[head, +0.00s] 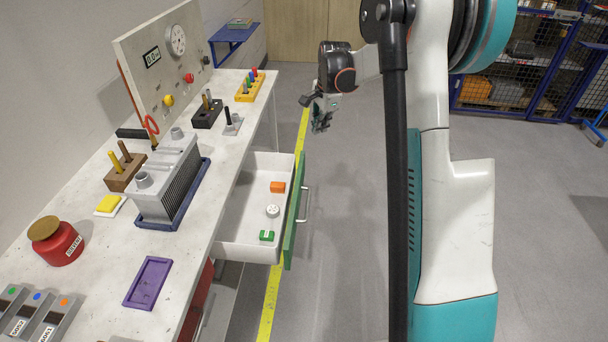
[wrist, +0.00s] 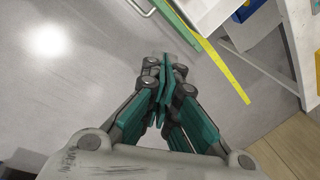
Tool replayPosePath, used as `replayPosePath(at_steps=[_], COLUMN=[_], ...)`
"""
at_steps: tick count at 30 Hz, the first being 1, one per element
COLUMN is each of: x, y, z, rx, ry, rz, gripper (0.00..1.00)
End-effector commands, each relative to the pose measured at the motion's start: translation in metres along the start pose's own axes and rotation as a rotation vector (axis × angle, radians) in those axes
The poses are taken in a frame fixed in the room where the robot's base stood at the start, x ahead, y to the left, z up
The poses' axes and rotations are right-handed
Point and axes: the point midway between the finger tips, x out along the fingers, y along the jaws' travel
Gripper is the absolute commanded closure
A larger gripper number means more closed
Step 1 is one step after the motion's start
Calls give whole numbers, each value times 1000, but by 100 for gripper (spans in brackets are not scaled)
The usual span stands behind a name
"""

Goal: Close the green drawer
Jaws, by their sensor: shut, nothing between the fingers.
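The green drawer (head: 292,222) stands pulled out from under the bench, its green front with a pale bar handle (head: 305,204) facing right. Inside its white tray lie an orange block (head: 277,187), a white round part (head: 272,211) and a green block (head: 266,236). My gripper (head: 321,126) is in the air beyond the drawer's far end, to the right of the bench, apart from the drawer. In the wrist view my gripper (wrist: 166,88) is shut and empty above the floor. A piece of the green drawer front (wrist: 178,20) shows at the wrist view's top edge.
The bench top (head: 225,150) holds a finned metal block (head: 170,180), a purple tray (head: 148,283), a red jar (head: 57,242) and peg holders. A yellow floor line (head: 269,303) runs beneath the drawer. The grey floor to the right of the drawer is clear.

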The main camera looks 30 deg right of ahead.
Motion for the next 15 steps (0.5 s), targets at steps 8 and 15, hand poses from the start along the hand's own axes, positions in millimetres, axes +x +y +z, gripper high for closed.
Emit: replayPosePath(at_steps=[8, 15], x=[112, 174], y=[-4, 6], z=[-56, -83], rx=[360, 561], ry=[-101, -155], rz=[72, 122], gripper=[100, 100])
